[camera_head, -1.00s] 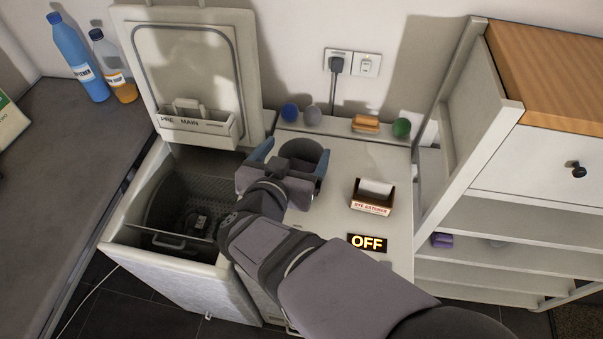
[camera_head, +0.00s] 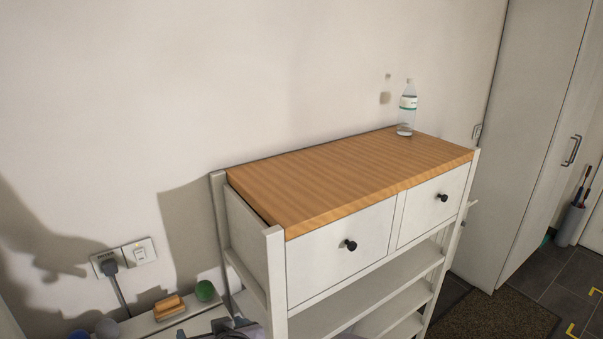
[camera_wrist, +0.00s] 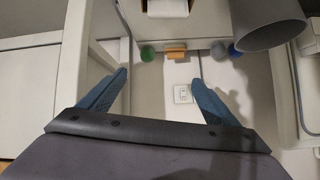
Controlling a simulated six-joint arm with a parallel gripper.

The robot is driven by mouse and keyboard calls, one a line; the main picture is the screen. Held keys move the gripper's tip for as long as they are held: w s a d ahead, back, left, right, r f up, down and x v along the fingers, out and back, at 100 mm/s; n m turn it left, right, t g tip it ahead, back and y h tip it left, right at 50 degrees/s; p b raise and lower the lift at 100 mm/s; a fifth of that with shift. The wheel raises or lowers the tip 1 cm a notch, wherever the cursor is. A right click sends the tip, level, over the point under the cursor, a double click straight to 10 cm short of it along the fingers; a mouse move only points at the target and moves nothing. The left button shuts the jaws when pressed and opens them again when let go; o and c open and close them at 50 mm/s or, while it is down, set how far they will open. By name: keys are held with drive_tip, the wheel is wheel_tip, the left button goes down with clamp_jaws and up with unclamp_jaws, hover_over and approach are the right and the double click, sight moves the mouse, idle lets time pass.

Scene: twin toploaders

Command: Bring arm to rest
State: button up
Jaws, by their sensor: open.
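My gripper (camera_wrist: 157,88) shows in the wrist view with its two blue fingers spread wide and nothing between them. It hangs over the ledge behind the machines, with the wall switch (camera_wrist: 182,94) beyond the fingers. In the head view only small grey and purple parts of my arm show at the bottom edge, below the shelf unit's left end; whether they include the fingers I cannot tell. The rest of the arm is out of that view.
A white shelf unit (camera_head: 340,249) with a wooden top stands centre right, a clear bottle (camera_head: 407,110) on it. A green ball (camera_head: 205,290), an orange sponge (camera_head: 170,306) and a plugged socket (camera_head: 108,267) are lower left. A grey cylinder (camera_wrist: 266,22) shows in the wrist view.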

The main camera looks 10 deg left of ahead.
drive_tip(key=s+d+f+m+g+h, duration=0.1)
drive_tip(key=d+f+m+g+h, duration=0.2)
drive_tip(key=d, duration=1.2)
drive_tip(key=s+d+f+m+g+h, duration=0.15)
drive_tip(key=d+f, duration=0.35)
drive_tip(key=d, duration=1)
drive_tip(key=s+d+m+g+h, duration=0.1)
drive_tip(key=s+d, duration=0.2)
drive_tip(key=d, duration=0.3)
drive_tip(key=s+d+f+m+g+h, duration=0.1)
drive_tip(key=s+d+g+h, duration=0.1)
drive_tip(key=s+d, duration=0.2)
drive_tip(key=shift+s+d+f, duration=0.15)
drive_tip(key=shift+s+d, duration=0.1)
drive_tip(key=shift+d, duration=0.6)
